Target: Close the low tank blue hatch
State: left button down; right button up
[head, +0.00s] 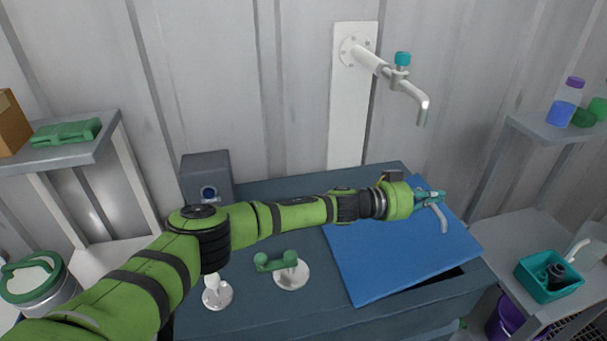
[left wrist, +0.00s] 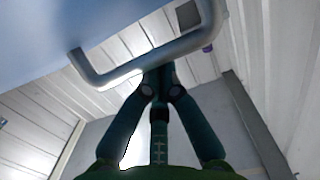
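The blue hatch (head: 395,255) is a flat panel on top of the low dark blue-grey tank (head: 310,322). It is tilted slightly open, with a dark gap under its right front edge. Its grey U-shaped handle (head: 443,218) is on the right part of the panel. My left gripper (head: 430,197) is at this handle. In the left wrist view its fingers (left wrist: 157,80) come together, and the handle bar (left wrist: 165,52) crosses over their tips and hides them. I cannot tell whether they touch the bar. The hatch underside or face (left wrist: 50,30) fills the upper left there. My right gripper is out of view.
A green-handled valve (head: 290,270) and a white fitting (head: 217,293) stand on the tank left of the hatch. A white pipe with a teal tap (head: 402,60) juts from the wall above. Shelves flank the tank; a teal bin (head: 548,285) is at right.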

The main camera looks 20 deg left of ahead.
aim_at(432, 213)
pick_arm(q)
jog(key=f, duration=0.1)
jog(key=w+d+f+g+y, duration=0.1)
jog(key=f, duration=0.1)
jog(key=d+f+y, duration=0.1)
jog(key=f, duration=0.1)
jog(key=shift+w, duration=0.2)
jog(key=shift+f+g, duration=0.3)
jog(key=shift+f, duration=0.15)
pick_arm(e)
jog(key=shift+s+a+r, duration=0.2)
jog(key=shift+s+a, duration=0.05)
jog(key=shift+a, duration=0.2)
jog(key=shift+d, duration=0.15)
